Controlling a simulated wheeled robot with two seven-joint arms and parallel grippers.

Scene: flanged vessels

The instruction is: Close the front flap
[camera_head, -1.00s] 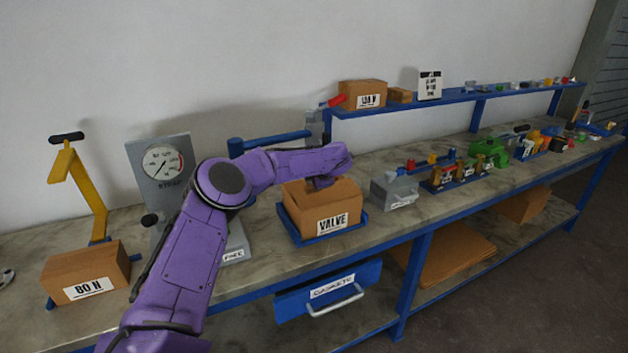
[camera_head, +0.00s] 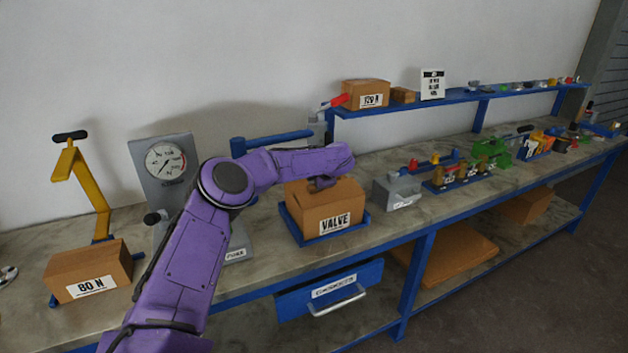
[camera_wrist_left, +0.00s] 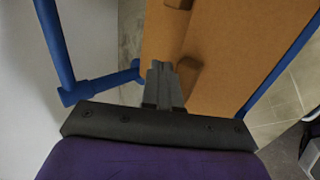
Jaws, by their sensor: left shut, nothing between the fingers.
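The cardboard box labelled VALVE (camera_head: 335,207) stands upright in a blue tray (camera_head: 330,237) on the bench. My left gripper (camera_head: 322,184) is over the top of this box, its fingers low against or just above the cardboard; I cannot tell if they touch. The forearm hides the back of the box top. In the left wrist view, the fingers (camera_wrist_left: 163,72) are together and empty, pointing at the brown box top (camera_wrist_left: 225,50). A seam or flap edge runs near the fingertips. I cannot make out clearly how far the front flap is lifted. My right gripper is not in view.
A blue bar (camera_head: 275,137) runs behind my arm. A dial gauge (camera_head: 165,163) and an 80 N box (camera_head: 90,272) stand to the left. A grey block (camera_head: 397,191) stands close right of the tray. An open drawer (camera_head: 332,290) hangs below the bench top.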

